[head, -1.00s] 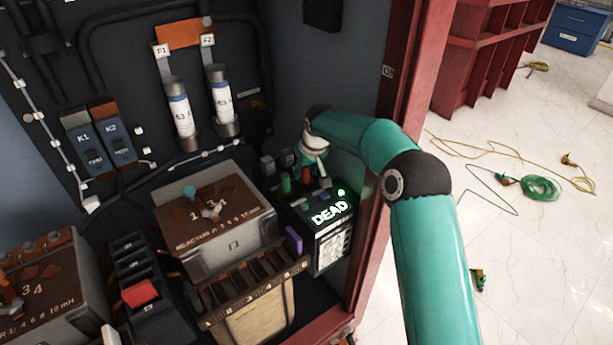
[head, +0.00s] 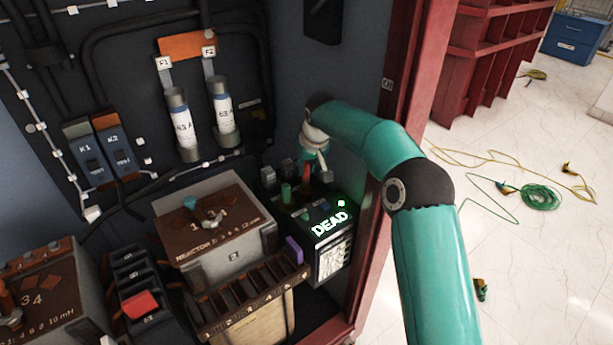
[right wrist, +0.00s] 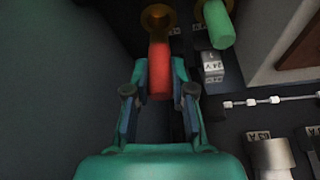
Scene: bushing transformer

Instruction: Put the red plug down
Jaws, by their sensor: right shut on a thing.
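The red plug (right wrist: 159,72) is between the two fingers of my right gripper (right wrist: 158,80) in the right wrist view, with a brass-coloured end pointing away. In the head view the right gripper (head: 315,168) is above the top of the black box with the lit "DEAD" display (head: 331,224). A bit of the red plug (head: 306,173) shows below it. I cannot tell whether the plug's far end touches anything. A green plug (head: 286,194) stands beside it on the box; it also shows in the right wrist view (right wrist: 217,25). My left gripper is not in view.
The grey reactor box (head: 225,262) stands left of the black box, with a purple piece (head: 294,250) between them. A red cabinet post (head: 414,95) is close on the right. Fuses (head: 224,113) and black cables are on the back wall.

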